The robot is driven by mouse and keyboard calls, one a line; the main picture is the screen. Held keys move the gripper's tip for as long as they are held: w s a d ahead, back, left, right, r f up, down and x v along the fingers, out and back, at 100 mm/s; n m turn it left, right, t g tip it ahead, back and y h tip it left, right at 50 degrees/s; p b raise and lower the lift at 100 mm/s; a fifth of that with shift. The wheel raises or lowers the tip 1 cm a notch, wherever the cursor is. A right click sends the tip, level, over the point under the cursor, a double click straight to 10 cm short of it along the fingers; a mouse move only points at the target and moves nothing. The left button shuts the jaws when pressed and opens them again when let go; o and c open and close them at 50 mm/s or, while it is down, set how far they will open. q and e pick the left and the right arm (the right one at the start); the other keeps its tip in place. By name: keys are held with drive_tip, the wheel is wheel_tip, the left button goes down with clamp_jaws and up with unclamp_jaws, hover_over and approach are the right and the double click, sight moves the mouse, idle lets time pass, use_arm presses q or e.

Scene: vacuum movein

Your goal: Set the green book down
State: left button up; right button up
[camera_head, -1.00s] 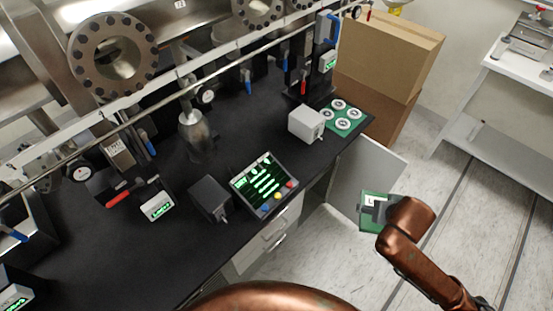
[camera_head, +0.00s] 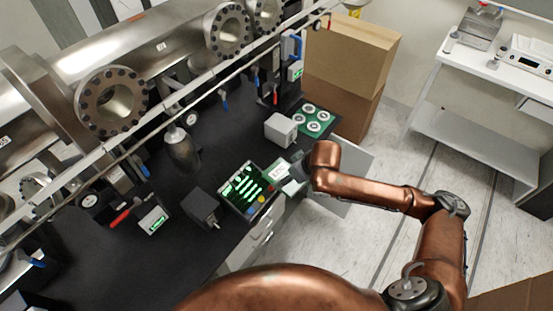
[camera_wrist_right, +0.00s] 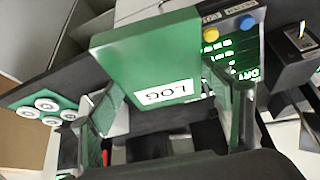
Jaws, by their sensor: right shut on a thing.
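The green book (camera_wrist_right: 147,50), with a white LOG label, is between the fingers of my right gripper (camera_wrist_right: 160,118) in the wrist view. The gripper is shut on it. In the head view the book (camera_head: 291,187) shows only in part at the black counter's (camera_head: 160,240) front edge, just right of the lit panel box. My right gripper (camera_head: 300,169) is largely hidden by its own wrist there. I cannot tell whether the book touches the counter. My left gripper is not in view.
The lit panel box (camera_head: 240,188) with coloured buttons is close left of the book. A white box (camera_head: 280,130) and a green plate with white rings (camera_head: 313,119) stand behind it. A dark box (camera_head: 200,207) is farther left. An open cabinet door (camera_head: 352,160) hangs below the counter.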

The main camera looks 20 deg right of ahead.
sight(285, 171)
drive_tip(key=shift+w+d+r+n+p, duration=0.25)
drive_tip(key=shift+d+r+n+p, duration=0.05)
drive_tip(key=shift+r+p, duration=0.3)
drive_tip(key=shift+w+d+r+n+p, duration=0.2)
drive_tip(key=shift+d+r+n+p, duration=0.1)
drive_tip(key=shift+r+p, duration=0.2)
drive_tip(key=shift+w+d+r+y, duration=0.1)
drive_tip(key=shift+r+y, duration=0.05)
drive_tip(key=shift+y, duration=0.15)
drive_tip(key=shift+w+d, duration=0.1)
drive_tip(key=shift+w, duration=0.05)
drive_tip(key=w+f, duration=0.3)
drive_tip(key=w, duration=0.1)
drive_tip(key=w+f, duration=0.3)
drive_tip(key=w, duration=0.1)
drive_tip(key=w+f, duration=0.3)
drive_tip(key=w, duration=0.2)
drive_tip(key=shift+a, duration=0.4)
drive_tip(key=shift+w+f, duration=0.45)
drive_tip(key=shift+f, duration=0.2)
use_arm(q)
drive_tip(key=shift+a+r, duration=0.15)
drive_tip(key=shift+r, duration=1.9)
use_arm(e)
drive_tip(key=shift+f, duration=1.45)
drive_tip(key=o, duration=1.3)
drive_tip(key=shift+s+f, duration=0.1)
drive_tip(key=shift+f, duration=0.05)
